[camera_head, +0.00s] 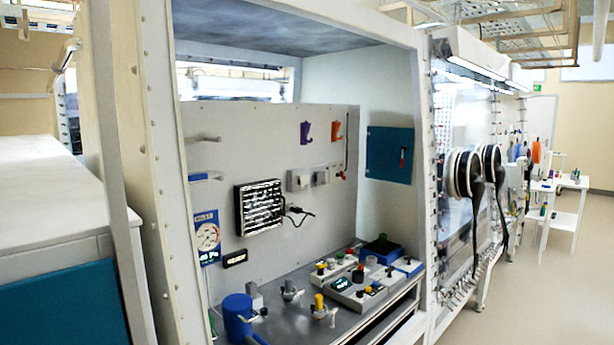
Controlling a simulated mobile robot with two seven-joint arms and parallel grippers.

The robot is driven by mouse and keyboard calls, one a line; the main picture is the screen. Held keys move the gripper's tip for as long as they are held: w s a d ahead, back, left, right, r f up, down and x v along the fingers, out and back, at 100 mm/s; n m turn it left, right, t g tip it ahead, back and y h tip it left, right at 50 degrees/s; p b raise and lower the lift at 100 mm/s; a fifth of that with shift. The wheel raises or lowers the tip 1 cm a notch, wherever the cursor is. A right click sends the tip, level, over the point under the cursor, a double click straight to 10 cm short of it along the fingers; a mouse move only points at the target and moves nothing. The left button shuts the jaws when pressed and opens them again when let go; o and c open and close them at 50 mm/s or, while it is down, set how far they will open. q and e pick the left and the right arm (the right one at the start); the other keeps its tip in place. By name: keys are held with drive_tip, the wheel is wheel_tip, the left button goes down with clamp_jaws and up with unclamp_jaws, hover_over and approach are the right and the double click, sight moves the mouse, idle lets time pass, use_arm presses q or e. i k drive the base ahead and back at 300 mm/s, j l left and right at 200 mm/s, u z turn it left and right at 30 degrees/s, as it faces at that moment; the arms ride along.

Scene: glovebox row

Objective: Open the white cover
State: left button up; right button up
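Two small whitish boxes are mounted side by side on the back wall of the open glovebox, a left one (298,180) and a right one (320,176). Either could be the white cover, but I cannot tell which. They are too small to show clearly whether a lid is open or shut. A dark plug on a short cable (298,211) hangs below them, beside a black-framed filter grille (259,207). Neither of my grippers is in view.
The grey worktop (285,325) carries a blue vessel (238,316), small valves and a control box (358,292) with knobs. A teal panel (388,155) is on the right wall. The glovebox front is open. Free floor (560,290) lies at the right.

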sight(304, 179)
drive_tip(key=i+l+u, duration=0.15)
drive_tip(key=u, duration=0.3)
drive_tip(key=i+l+u, duration=0.1)
drive_tip(key=l+u, duration=0.2)
drive_tip(key=u, duration=0.15)
drive_tip(key=i+l+u, duration=0.1)
drive_tip(key=l, duration=0.25)
drive_tip(key=i+l+u, duration=0.15)
drive_tip(key=l, duration=0.15)
drive_tip(key=i+l+u, duration=0.1)
drive_tip(key=l, duration=0.25)
drive_tip(key=i+l, duration=0.1)
drive_tip(key=l, duration=0.45)
drive_tip(key=i+l+u, duration=0.1)
drive_tip(key=l, duration=0.45)
